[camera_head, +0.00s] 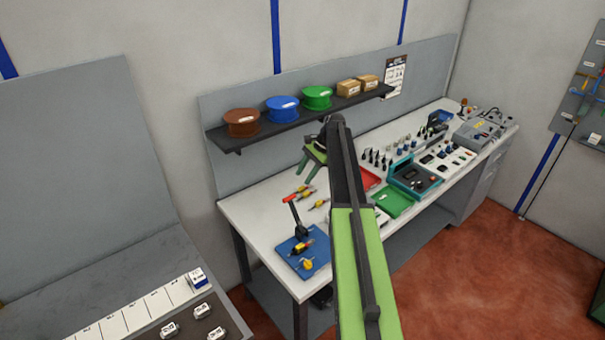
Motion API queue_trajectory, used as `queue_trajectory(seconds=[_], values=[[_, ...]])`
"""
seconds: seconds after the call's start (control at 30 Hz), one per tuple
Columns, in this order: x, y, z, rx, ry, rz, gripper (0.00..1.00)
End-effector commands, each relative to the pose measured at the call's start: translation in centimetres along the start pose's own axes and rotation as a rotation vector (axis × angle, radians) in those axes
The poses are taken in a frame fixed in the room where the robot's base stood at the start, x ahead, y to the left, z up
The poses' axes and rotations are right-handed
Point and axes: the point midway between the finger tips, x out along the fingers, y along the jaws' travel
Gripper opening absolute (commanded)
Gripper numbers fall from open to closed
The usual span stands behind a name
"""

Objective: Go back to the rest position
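My green and black arm rises from the bottom of the head view, in front of the workbench (262,219). My gripper (306,174) is at the arm's far end, left of the black link, above the bench's rear middle. Its green fingers point down and look spread apart, with nothing seen between them. The black link hides part of the gripper and some of the bench behind it.
The bench holds a blue board (304,262) with a red-handled tool, a green tray (393,203) and a teal device (414,178). A shelf with coloured spools (282,109) hangs behind. A grey table (124,279) stands at left.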

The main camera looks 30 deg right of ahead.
Motion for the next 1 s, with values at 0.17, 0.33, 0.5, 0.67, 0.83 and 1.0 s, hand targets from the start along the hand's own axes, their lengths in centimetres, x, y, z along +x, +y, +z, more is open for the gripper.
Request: queue_trajectory(seconds=[0.17, 0.33, 0.5, 0.67, 0.83, 1.0], values=[[0.1, -0.1, 0.1, -0.001, 0.0, 0.0, 0.4], [3.0, -1.0, 1.4, -0.03, -0.009, 0.013, 0.4], [12.3, -2.1, 8.6, -0.137, -0.034, 0.062, 0.4], [21.3, 2.1, 17.4, -0.282, -0.012, 0.144, 0.4], [29.2, 11.0, 25.6, -0.581, 0.049, 0.251, 0.4], [31.8, 19.9, 29.3, -0.909, 0.115, 0.357, 0.4]])
